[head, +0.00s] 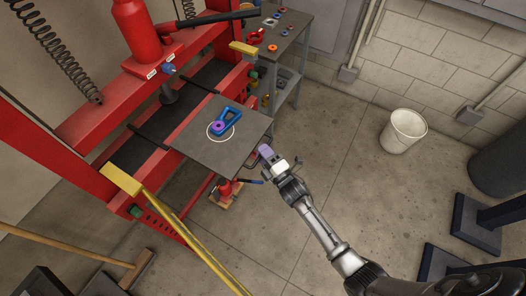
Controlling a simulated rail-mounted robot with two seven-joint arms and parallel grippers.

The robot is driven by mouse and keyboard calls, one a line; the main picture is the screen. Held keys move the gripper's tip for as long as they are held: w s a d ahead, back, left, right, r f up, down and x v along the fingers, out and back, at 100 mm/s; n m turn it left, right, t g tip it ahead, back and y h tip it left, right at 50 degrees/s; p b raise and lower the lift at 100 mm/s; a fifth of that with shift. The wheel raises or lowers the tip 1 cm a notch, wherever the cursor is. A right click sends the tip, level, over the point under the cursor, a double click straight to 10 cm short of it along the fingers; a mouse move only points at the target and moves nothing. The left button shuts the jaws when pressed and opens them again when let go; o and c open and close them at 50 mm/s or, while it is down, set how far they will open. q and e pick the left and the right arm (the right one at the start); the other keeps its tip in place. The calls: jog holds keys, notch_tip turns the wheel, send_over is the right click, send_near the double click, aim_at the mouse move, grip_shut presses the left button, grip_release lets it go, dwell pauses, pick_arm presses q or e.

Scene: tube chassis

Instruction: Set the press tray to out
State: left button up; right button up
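The press tray (195,141) is a flat grey plate. It juts out from the red press frame (60,135) on two dark rails, well clear of the frame. A blue bracket with a purple ring (226,121) lies on it, partly over a white circle. A dark handle (250,166) shows at the tray's near right edge. My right gripper (263,154) is at this edge, at or touching the handle. Its fingers are too small and partly hidden to tell whether they are closed on it. My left gripper is not in view.
Yellow bars (187,236) run along the press's near side. A grey side table (284,42) with rings and small parts stands behind the tray. A small red jack (226,188) sits on the floor below. A white bucket (403,131) stands right; the floor between is clear.

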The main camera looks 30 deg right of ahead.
jog(key=v, duration=1.3)
jog(key=shift+s, duration=0.2)
